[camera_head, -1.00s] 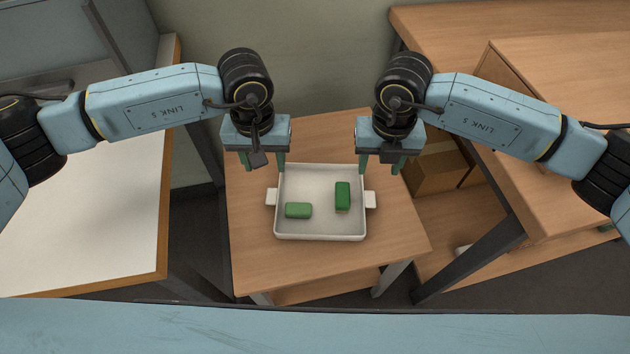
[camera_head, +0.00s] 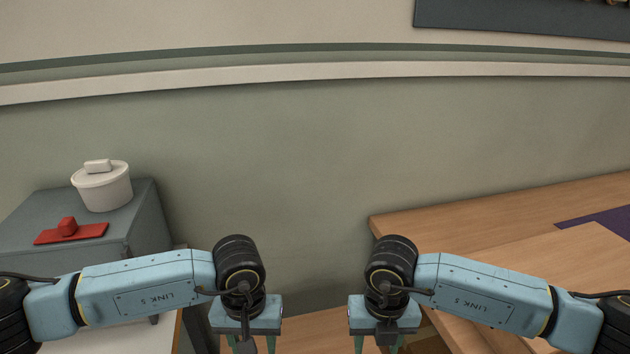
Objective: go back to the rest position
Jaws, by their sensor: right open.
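Both my arms reach in low in the head view, from the left and right edges, with grippers hanging down. My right gripper (camera_head: 378,345) is at the bottom edge, right of centre, its green fingers apart and nothing seen between them. My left gripper (camera_head: 252,345) hangs at the same height, left of centre, its green fingers also spaced apart. The fingertips of both are cut off by the bottom edge. The white tray and its green blocks are out of view.
A grey cabinet (camera_head: 148,215) at left bears a white lidded tub (camera_head: 103,190) and a red piece (camera_head: 72,234). A white table (camera_head: 110,343) is below my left arm. A wooden desk (camera_head: 450,225) with a dark purple mat (camera_head: 605,225) is at right. A wall stands behind.

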